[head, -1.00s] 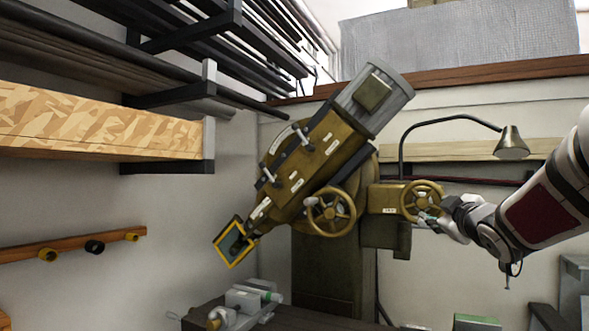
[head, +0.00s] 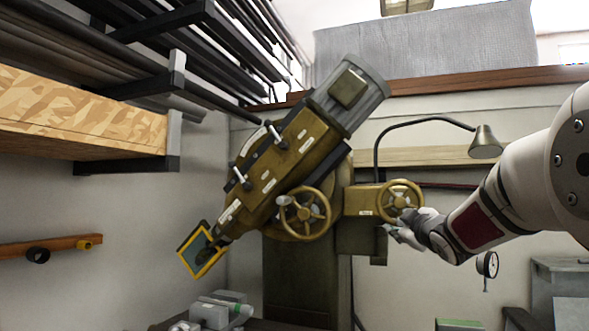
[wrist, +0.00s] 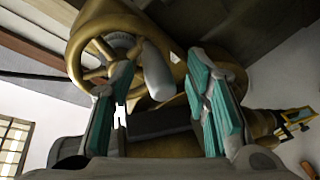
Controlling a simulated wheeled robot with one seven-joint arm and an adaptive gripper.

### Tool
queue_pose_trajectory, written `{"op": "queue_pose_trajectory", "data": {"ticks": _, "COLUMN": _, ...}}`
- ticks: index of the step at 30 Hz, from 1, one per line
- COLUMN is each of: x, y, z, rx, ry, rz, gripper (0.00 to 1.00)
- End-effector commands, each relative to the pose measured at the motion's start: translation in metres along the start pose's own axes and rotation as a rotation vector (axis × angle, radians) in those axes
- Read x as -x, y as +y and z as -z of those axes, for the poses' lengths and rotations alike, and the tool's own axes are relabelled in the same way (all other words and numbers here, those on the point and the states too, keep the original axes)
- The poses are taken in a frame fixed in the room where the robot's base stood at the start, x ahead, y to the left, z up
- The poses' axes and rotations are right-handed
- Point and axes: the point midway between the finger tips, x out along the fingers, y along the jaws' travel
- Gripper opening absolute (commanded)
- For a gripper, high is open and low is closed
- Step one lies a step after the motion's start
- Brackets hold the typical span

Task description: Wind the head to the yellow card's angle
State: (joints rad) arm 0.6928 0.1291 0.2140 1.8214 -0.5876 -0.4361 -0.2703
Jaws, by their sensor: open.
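The brown machine head (head: 285,155) leans, with its grey motor (head: 348,95) at upper right and its lower end at lower left. A yellow-edged panel (head: 201,250) is by that lower end; I cannot tell if it is the yellow card. One handwheel (head: 304,214) is on the head's lower side, and another handwheel (head: 400,200) is on the box to its right. My gripper (head: 408,230) is open just below the right handwheel. In the wrist view, a handwheel (wrist: 85,50) fills the upper left. Its grey handle (wrist: 157,72) shows between my open fingers (wrist: 160,105), and contact is unclear.
A shelf with a patterned board (head: 80,118) and dark bars (head: 130,40) are at left. A lamp (head: 485,143) hangs above my arm at right. A grey vise-like part (head: 215,310) is below the head. A dial (head: 487,264) is on the right.

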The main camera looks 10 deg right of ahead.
Motion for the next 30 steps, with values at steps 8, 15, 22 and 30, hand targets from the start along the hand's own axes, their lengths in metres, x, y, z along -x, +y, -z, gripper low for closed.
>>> {"op": "queue_pose_trajectory", "data": {"ticks": 8, "x": -0.0078, "y": 0.0002, "z": 0.0005, "rx": 0.000, "ry": 0.000, "rz": 0.000, "gripper": 0.43}}
{"op": "queue_pose_trajectory", "data": {"ticks": 15, "x": -0.0075, "y": 0.0002, "z": 0.0005, "rx": 0.000, "ry": 0.000, "rz": 0.000, "gripper": 0.43}}
{"op": "queue_pose_trajectory", "data": {"ticks": 22, "x": -0.0073, "y": 0.0005, "z": 0.0000, "rx": 0.000, "ry": 0.000, "rz": -0.001, "gripper": 0.43}}
{"op": "queue_pose_trajectory", "data": {"ticks": 30, "x": -0.0074, "y": -0.0002, "z": 0.0001, "rx": 0.000, "ry": 0.000, "rz": 0.001, "gripper": 0.00}}
